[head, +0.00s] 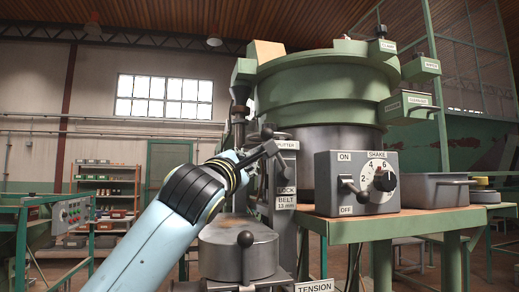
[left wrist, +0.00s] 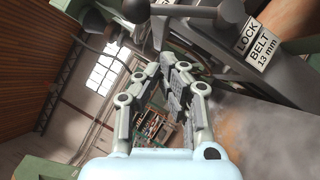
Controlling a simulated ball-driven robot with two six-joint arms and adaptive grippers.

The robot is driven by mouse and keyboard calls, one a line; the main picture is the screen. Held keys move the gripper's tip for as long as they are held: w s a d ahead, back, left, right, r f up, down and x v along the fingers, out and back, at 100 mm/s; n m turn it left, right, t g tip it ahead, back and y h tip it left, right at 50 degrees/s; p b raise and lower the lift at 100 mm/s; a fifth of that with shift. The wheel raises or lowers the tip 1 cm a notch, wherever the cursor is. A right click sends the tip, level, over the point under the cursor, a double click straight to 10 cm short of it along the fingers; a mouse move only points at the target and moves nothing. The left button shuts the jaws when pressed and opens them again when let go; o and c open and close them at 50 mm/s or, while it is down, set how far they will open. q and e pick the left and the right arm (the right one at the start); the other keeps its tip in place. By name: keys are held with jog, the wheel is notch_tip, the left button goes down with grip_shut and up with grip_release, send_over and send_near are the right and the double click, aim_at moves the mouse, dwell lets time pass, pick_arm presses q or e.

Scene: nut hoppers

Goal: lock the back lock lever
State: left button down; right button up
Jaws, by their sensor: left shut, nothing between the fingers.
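A grey upright bracket carries a LOCK label (head: 286,190), with a BELT 13 mm label under it; the LOCK label also shows at the upper right of the left wrist view (left wrist: 246,37). A dark ball knob (head: 267,131) shows at the bracket's top by my left gripper (head: 268,150). In the left wrist view a dark lever bar with a ball knob (left wrist: 135,10) crosses above the fingers. My left gripper (left wrist: 174,64) is shut and empty, its fingertips just below that bar. I cannot tell whether they touch it, or which knob is the back lock lever. My right gripper is out of view.
A switch box (head: 357,180) with ON/OFF lever and SHAKE dial stands on the bench right of the bracket. The green hopper (head: 320,85) rises behind.

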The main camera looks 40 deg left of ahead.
pick_arm(q)
jog(key=w, duration=0.1)
jog(key=w+d+r+p, duration=0.1)
jog(key=w, duration=0.1)
jog(key=shift+d+r, duration=0.35)
jog(key=shift+r, duration=0.05)
